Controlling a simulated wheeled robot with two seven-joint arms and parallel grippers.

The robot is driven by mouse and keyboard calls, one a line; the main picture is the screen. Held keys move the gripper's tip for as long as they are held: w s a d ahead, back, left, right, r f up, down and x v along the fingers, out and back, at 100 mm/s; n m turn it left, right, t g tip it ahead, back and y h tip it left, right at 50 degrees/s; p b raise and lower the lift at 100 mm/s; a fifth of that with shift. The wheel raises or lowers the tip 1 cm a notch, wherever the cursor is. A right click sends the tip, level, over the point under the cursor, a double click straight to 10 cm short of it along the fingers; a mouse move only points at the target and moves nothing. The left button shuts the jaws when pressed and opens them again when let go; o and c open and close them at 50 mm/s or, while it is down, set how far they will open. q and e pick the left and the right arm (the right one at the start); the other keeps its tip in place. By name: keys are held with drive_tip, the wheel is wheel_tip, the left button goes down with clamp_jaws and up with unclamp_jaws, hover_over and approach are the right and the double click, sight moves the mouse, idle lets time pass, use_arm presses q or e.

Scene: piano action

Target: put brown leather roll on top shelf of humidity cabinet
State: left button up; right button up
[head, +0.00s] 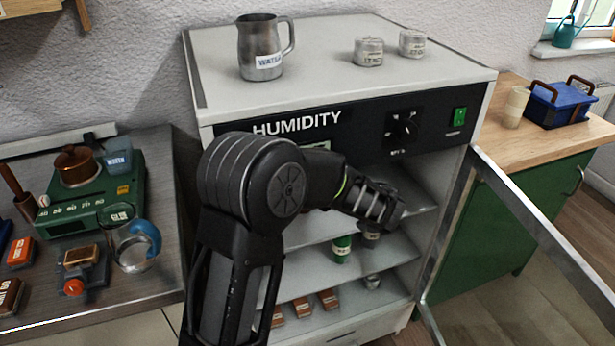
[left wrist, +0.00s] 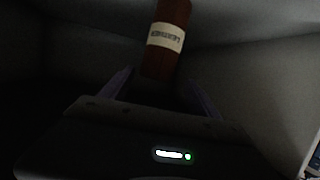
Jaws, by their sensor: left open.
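The brown leather roll (left wrist: 170,25), with a pale label, shows in the left wrist view inside the dim cabinet. Its near end lies just beyond or between the fingertips of my left gripper (left wrist: 158,80); contact cannot be told. The gripper is open. In the head view my left arm reaches into the white humidity cabinet (head: 350,75), and its hand is at the top shelf (head: 418,195). The roll and the fingertips are hidden there behind my arm and the cabinet front. My right gripper is not in view.
The glass door (head: 540,235) stands open to the right. Lower shelves hold a green-labelled tin (head: 342,249) and brown blocks (head: 303,306). A metal jug (head: 262,45) and small tins (head: 369,51) stand on the cabinet top. A cluttered bench is at left.

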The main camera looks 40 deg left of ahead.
use_arm(q)
drive_tip(key=v, duration=0.9)
drive_tip(key=shift+d, duration=0.3)
drive_tip(key=shift+s, duration=0.15)
drive_tip(key=s+d+f+m+g+h, duration=0.2)
drive_tip(key=s+d+f+m+h, duration=0.15)
drive_tip(key=f, duration=0.55)
drive_tip(key=s+d+f+m+g+h, duration=0.15)
drive_tip(key=s+f, duration=0.25)
drive_tip(key=f, duration=0.5)
drive_tip(key=s+d+f+m+g+h, duration=0.2)
drive_tip(key=s+d+f+m+h, duration=0.15)
drive_tip(key=f, duration=0.45)
drive_tip(key=s+d+f+m+t+h, duration=0.1)
drive_tip(key=s+d+f+m+h, duration=0.2)
drive_tip(key=s+d+f+h, duration=0.6)
drive_tip(key=s+d+f, duration=0.5)
drive_tip(key=d, duration=0.2)
drive_tip(key=shift+s+d, duration=0.2)
drive_tip(key=shift+d, duration=0.05)
drive_tip(key=shift+m, duration=0.25)
